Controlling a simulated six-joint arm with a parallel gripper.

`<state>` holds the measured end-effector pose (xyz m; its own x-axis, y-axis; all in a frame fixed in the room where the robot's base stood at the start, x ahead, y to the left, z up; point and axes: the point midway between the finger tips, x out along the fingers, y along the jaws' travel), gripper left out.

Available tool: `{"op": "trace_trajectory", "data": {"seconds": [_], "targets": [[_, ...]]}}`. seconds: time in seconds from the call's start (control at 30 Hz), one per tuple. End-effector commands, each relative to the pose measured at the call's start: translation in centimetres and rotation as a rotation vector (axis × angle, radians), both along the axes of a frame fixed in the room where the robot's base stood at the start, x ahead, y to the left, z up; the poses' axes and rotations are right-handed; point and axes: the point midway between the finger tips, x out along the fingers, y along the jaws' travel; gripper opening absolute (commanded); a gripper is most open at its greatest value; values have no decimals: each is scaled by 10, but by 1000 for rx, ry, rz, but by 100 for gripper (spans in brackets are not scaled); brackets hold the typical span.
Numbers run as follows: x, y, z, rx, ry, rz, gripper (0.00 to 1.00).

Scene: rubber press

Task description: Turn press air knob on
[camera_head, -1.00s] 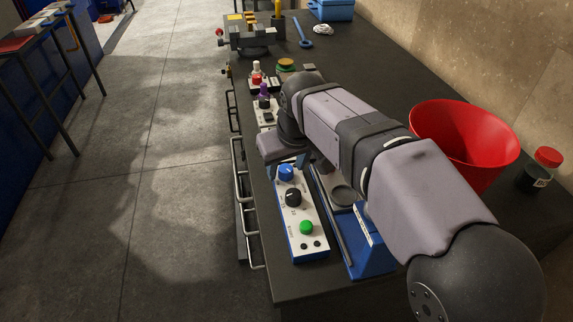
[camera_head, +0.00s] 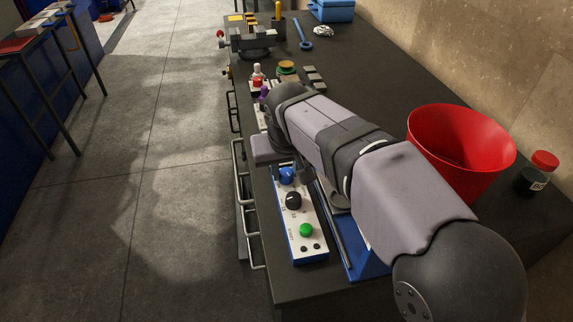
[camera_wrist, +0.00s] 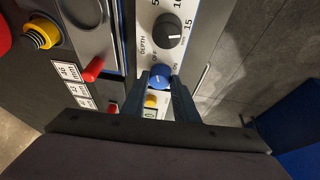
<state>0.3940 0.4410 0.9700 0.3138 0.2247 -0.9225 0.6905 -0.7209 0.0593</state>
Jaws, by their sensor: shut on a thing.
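The blue air knob (camera_head: 287,175) is at the far end of the white control panel (camera_head: 306,215) in the head view. In the wrist view the blue knob (camera_wrist: 160,76) sits between OFF and ON labels. My gripper (camera_wrist: 162,82) reaches down over it with a dark finger on each side, shut on the knob. In the head view my arm covers part of the area just beyond the knob. The knob's exact pointer position cannot be told.
The panel also has a black depth dial (camera_head: 293,200) and a green button (camera_head: 306,230). A blue press base (camera_head: 366,262) stands beside it. A red bucket (camera_head: 462,150) and a dark jar (camera_head: 531,180) are at the right. In the wrist view a red lever (camera_wrist: 93,69) is close on the left.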

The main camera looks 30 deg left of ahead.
Motion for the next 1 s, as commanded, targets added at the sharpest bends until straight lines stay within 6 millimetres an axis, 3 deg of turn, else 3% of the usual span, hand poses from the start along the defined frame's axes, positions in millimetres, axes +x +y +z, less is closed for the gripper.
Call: {"op": "trace_trajectory", "data": {"seconds": [1.0], "targets": [[0, 9, 6, -1, -4, -946, 5]]}}
